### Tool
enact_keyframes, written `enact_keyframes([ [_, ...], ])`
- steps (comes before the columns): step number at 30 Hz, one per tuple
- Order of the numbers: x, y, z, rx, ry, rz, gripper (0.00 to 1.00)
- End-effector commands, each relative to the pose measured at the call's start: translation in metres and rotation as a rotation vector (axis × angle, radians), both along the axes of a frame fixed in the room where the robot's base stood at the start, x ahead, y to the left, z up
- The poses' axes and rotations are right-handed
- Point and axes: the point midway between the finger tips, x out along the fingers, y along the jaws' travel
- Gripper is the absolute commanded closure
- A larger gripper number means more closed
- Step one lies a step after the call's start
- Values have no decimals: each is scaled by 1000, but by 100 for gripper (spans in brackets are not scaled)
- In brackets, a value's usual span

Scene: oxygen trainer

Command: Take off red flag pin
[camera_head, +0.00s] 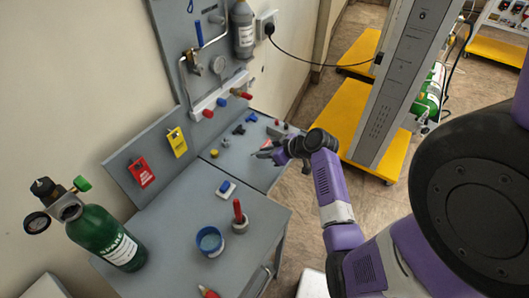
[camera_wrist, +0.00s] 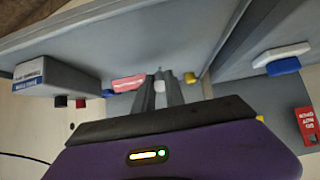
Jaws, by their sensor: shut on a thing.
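The red flag (camera_wrist: 128,83) of the pin shows in the wrist view as a pinkish-red tag with faint lettering, just left of my fingertips. My gripper (camera_wrist: 161,88) has its fingers close together, shut at the pin beside that flag; the gripped part is mostly hidden between them. In the head view my gripper (camera_head: 264,153) is low over the right part of the grey bench (camera_head: 185,222), with a small bit of red near its tip. I cannot tell whether the pin is seated in anything.
A grey labelled block (camera_wrist: 57,77) stands left of my fingers in the wrist view. In the head view a blue cup (camera_head: 209,241), a red-handled tool (camera_head: 239,215) and a green cylinder (camera_head: 105,238) stand nearer. Red (camera_head: 140,172) and yellow (camera_head: 177,142) tags hang on the back panel.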

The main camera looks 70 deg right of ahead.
Motion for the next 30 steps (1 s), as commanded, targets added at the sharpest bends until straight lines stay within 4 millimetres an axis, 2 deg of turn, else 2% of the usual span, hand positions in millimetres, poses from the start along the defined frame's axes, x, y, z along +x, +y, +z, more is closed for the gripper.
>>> enact_keyframes([
  [22, 0, 0, -11, 0, 0, 0, 100],
  [23, 0, 0, -10, 0, 0, 0, 80],
  [26, 0, 0, -10, 0, 0, 0, 60],
  [30, 0, 0, -10, 0, 0, 0, 60],
])
